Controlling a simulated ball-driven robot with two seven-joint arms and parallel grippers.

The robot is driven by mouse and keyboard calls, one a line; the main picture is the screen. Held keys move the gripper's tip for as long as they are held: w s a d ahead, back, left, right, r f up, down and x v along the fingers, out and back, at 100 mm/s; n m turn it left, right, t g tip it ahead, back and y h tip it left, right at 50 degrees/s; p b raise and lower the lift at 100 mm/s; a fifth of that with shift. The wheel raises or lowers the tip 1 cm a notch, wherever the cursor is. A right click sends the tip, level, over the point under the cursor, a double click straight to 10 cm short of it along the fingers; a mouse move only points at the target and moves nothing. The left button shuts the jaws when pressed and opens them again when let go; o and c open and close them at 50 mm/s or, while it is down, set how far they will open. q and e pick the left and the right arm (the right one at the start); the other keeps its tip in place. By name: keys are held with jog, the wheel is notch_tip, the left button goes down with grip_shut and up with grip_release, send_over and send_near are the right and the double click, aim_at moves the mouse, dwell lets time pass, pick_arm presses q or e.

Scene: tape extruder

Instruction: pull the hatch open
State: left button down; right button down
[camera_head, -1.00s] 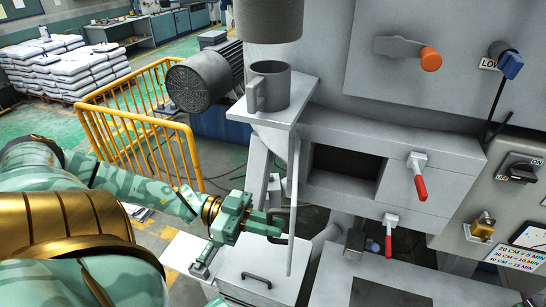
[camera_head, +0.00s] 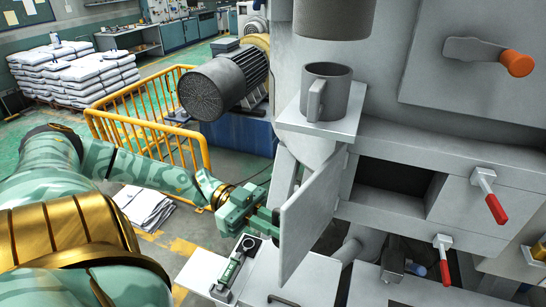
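The hatch (camera_head: 312,212) is a flat grey panel. It stands swung out to the left of a dark rectangular opening (camera_head: 392,182) in the grey machine, with its inner face partly turned towards me. My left gripper (camera_head: 273,222), green with a gold wrist ring, reaches in from the left to the outer side of the hatch. Its fingertips are at or very near the panel. The panel hides the handle and the finger ends, so I cannot tell whether they grip it. My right gripper is not in view.
A grey mug-shaped container (camera_head: 333,92) stands on a ledge above the hatch. Red-handled levers (camera_head: 487,192) (camera_head: 443,258) are right of and below the opening. A yellow railing (camera_head: 150,125) and a motor (camera_head: 225,82) stand behind my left arm. A tool lies on a white surface (camera_head: 205,270) below.

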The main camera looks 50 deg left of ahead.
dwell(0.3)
pick_arm(q)
jog(key=c, duration=1.6)
grip_release()
jog(key=shift+o, duration=0.2)
jog(key=v, duration=1.6)
jog(key=shift+a+b, duration=0.25)
jog(key=shift+b, duration=0.05)
